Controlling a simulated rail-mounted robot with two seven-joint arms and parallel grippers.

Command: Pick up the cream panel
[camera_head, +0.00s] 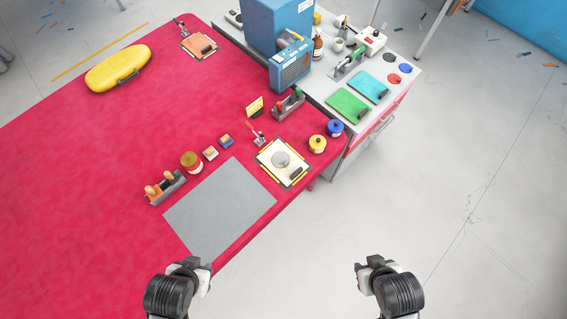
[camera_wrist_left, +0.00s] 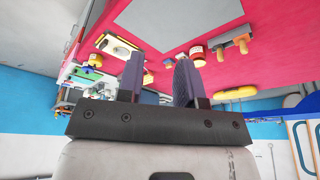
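The cream panel (camera_head: 270,153) lies flat near the right edge of the red table, with a round grey disc (camera_head: 281,158) on it and a yellow border and dark clip beside it. It also shows upside down in the left wrist view (camera_wrist_left: 119,46), beyond my fingers. My left gripper (camera_head: 188,264) hangs off the table's near edge, well short of the panel. In the left wrist view its two fingers (camera_wrist_left: 158,72) stand apart with nothing between them. My right gripper (camera_head: 371,264) is over the floor to the right, apart from everything; its fingers are too small to judge.
A grey mat (camera_head: 220,208) lies on the red table (camera_head: 90,190) between my left gripper and the panel. Jars, small blocks and a wooden-handled tool rack (camera_head: 165,187) line the mat's far side. A cabinet (camera_head: 345,150) stands beyond.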

